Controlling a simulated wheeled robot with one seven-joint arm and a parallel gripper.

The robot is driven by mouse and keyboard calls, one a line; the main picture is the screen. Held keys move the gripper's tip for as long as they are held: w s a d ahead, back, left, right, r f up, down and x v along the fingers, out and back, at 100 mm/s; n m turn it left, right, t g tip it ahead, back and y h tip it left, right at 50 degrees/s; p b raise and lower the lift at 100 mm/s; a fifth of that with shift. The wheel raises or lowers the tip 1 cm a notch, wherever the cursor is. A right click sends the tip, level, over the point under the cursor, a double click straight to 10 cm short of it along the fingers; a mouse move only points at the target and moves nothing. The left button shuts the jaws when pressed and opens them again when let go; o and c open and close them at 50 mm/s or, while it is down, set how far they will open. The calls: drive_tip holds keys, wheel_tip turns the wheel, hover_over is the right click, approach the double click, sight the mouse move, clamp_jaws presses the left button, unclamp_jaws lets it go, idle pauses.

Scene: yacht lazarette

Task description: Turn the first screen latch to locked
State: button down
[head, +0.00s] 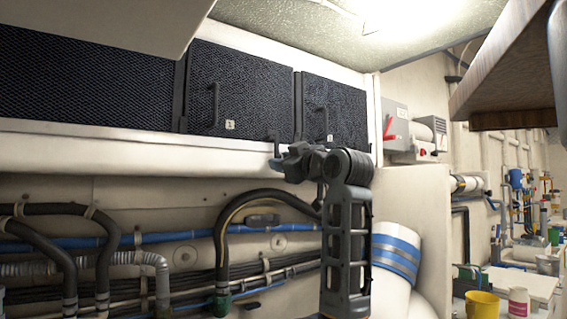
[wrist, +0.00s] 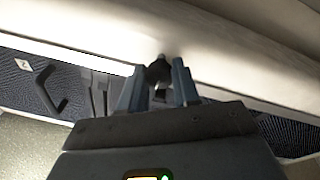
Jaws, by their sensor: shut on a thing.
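The first screen is a dark mesh panel (head: 245,85) labelled 1, in the upper middle of the head view. The first screen latch (head: 273,136) is a small dark piece at its lower right edge. My gripper (head: 276,163) reaches up to it from below right. In the wrist view, a dark rounded knob (wrist: 158,71), which I take to be this latch, sits between the two blue-grey fingers of my gripper (wrist: 160,78). The gripper is shut on it. The fingers hide part of the latch, and I cannot tell its turned position.
A second screen (head: 340,105) with a handle is to the right. A pale ledge (head: 120,142) runs under the screens. Hoses (head: 110,238) and pipes line the wall below. A wooden shelf (head: 505,90) juts in at upper right.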

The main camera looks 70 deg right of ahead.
idle(0.4)
drive_tip(key=c, duration=0.8)
unclamp_jaws()
drive_tip(key=b+v, duration=0.1)
drive_tip(key=v, duration=0.7)
